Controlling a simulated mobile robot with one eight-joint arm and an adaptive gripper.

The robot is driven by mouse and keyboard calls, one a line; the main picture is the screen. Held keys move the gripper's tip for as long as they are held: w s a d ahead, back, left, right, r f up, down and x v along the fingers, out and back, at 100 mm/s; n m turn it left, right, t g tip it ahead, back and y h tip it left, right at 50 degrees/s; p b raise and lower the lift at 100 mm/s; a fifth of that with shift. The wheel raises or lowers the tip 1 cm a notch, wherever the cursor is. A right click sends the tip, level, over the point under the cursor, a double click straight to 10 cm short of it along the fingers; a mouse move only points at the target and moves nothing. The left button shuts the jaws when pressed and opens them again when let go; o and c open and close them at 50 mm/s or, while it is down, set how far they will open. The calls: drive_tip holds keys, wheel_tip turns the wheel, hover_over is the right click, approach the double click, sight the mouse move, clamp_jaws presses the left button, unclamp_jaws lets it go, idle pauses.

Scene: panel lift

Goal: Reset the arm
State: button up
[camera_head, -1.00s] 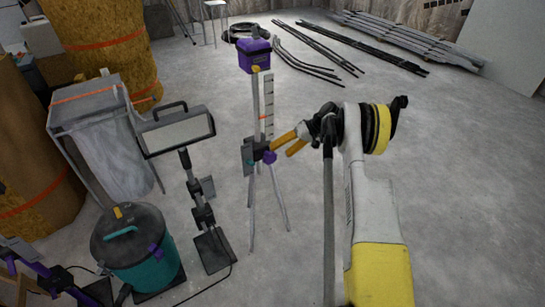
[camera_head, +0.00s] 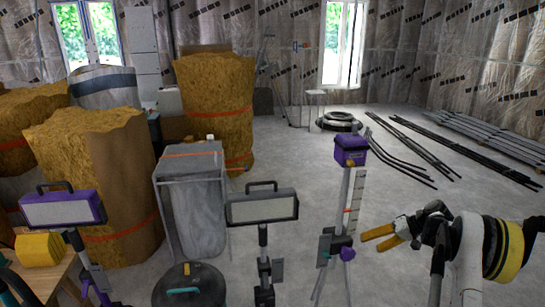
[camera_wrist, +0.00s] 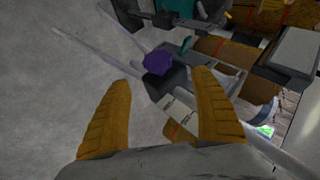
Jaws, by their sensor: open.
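My gripper (camera_head: 380,238) has orange fingers and shows at the lower right of the head view, pointing left. Its fingers are apart and hold nothing. In the wrist view my gripper (camera_wrist: 162,115) shows both orange fingers spread, with a gap between them. The tripod stand with a purple top box (camera_head: 350,150) stands just left of the gripper, apart from it as far as the head view shows. Its purple knob (camera_wrist: 158,62) lies beyond the fingertips in the wrist view.
Two work lamps (camera_head: 262,206) (camera_head: 62,210) stand to the left. A grey waste bag on a frame (camera_head: 198,205) and insulation rolls (camera_head: 215,105) are behind them. Dark pipes (camera_head: 425,140) lie on the floor at right. Floor between is clear.

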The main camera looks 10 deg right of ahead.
drive_tip(key=s+a+r+h, duration=0.2)
drive_tip(key=s+a+r, duration=0.2)
drive_tip(key=a+r, duration=0.6)
drive_tip(key=s+a+r+h, duration=0.2)
drive_tip(key=s+a+r, duration=0.2)
drive_tip(key=a+r, duration=0.55)
drive_tip(key=s+a+r+t+h, duration=0.1)
drive_tip(key=s+a, duration=0.2)
drive_tip(key=s, duration=0.6)
drive_tip(key=s+a+r+n+h, duration=0.1)
drive_tip(key=s+a, duration=0.2)
drive_tip(key=s, duration=0.6)
drive_tip(key=s+a+r+t+h, duration=0.1)
drive_tip(key=s+a, duration=0.2)
drive_tip(key=s, duration=0.6)
drive_tip(key=shift+r+t+h, duration=0.3)
drive_tip(key=shift+h, duration=0.1)
